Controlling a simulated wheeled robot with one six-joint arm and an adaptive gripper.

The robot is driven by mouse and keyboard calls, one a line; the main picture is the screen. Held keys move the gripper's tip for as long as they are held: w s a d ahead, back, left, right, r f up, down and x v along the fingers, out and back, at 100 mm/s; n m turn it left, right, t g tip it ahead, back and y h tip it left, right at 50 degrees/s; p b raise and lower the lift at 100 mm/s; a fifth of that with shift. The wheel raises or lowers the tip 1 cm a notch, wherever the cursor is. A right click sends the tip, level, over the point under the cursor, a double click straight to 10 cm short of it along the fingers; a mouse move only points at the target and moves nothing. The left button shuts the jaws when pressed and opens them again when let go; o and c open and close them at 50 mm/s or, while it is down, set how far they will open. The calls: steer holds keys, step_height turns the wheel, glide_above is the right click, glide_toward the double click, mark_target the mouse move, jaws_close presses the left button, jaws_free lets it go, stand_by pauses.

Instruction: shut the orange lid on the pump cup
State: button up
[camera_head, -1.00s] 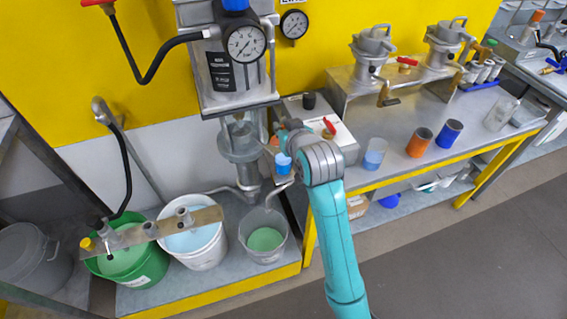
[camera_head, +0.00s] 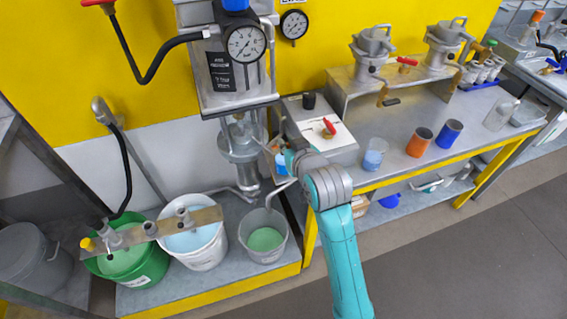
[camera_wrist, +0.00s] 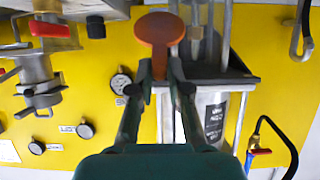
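The pump cup (camera_head: 240,140) is a grey metal vessel below the large gauge in the head view. The orange lid (camera_wrist: 159,29) is a round disc near the top of the wrist view. An orange strip below the disc runs down between the fingers of my gripper (camera_wrist: 162,65). The fingers are apart and flank that strip; whether they touch it is unclear. In the head view my gripper (camera_head: 276,148) is just right of the cup, partly hidden by my wrist. The lid is too small there to tell its angle clearly.
A metal housing with a gauge (camera_head: 246,43) hangs over the cup. A white box with a red valve handle (camera_head: 329,127) stands close right of my wrist. Buckets, one being the white bucket (camera_head: 194,243), stand below left. Beakers, one being orange (camera_head: 418,142), stand on the right bench.

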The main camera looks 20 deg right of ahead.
steer(key=shift+s+f, duration=0.3)
steer(key=shift+s, duration=0.05)
steer(key=shift+s+f, duration=0.35)
steer(key=shift+f, duration=0.25)
steer(key=shift+s+f, duration=0.3)
steer(key=shift+f, duration=0.3)
steer(key=shift+s+f, duration=0.25)
steer(key=shift+f, duration=1)
steer(key=o, duration=1.6)
steer(key=shift+c, duration=0.2)
